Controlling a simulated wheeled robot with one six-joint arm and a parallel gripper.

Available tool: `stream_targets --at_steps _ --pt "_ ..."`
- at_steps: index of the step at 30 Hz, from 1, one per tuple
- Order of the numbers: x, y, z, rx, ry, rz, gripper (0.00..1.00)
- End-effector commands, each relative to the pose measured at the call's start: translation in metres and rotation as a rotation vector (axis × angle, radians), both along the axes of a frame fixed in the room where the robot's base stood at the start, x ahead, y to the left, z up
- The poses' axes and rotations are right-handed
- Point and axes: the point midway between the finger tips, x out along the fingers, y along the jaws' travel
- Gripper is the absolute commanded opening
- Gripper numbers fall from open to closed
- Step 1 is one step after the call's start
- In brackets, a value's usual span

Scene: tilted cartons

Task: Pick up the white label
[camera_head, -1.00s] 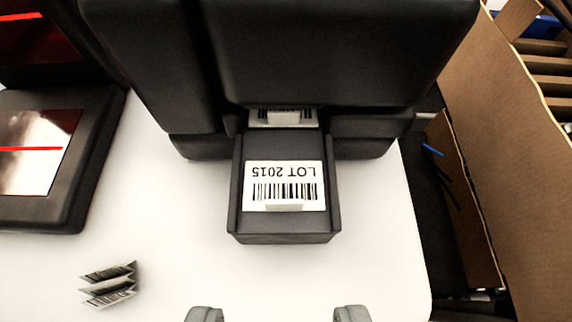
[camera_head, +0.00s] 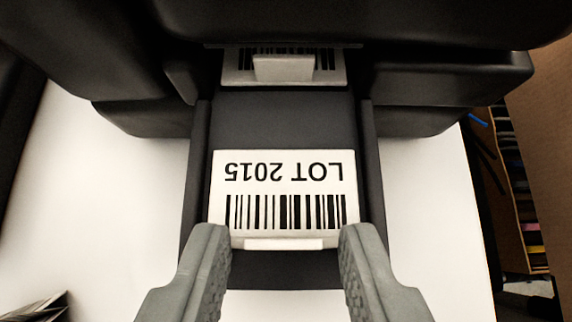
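The white label (camera_head: 284,185) lies on the dark tray (camera_head: 285,122) of a black printer. It bears "LOT 2015", upside down in this view, and a barcode, with a small pale tab at its near edge. My gripper (camera_head: 286,245) is open, with one grey finger at each side of the label's near edge. The fingertips look very close to the label's near corners; I cannot tell whether they touch. Nothing is held between the fingers.
The black printer body (camera_head: 350,22) stands just beyond the tray, with another barcode label (camera_head: 285,67) in its slot. White table surface (camera_head: 85,190) is free on both sides. A folded label strip (camera_head: 36,308) lies at lower left. An open carton (camera_head: 545,130) stands at right.

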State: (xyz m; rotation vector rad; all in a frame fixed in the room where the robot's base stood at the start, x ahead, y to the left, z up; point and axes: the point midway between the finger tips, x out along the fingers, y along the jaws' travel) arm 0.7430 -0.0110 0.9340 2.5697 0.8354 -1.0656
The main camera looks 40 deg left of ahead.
Motion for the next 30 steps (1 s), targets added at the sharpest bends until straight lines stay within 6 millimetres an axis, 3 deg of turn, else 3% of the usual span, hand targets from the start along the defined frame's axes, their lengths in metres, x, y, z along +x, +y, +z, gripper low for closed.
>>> stream_targets --at_steps 3,8,20,30 --pt "0.000 0.000 0.001 0.000 0.000 0.000 0.35" --pt "0.000 0.000 0.001 0.000 0.000 0.000 0.06" --pt "0.000 0.000 0.004 -0.001 -0.002 0.000 0.06" --pt "0.000 0.000 0.057 -0.001 -0.005 0.001 0.06"
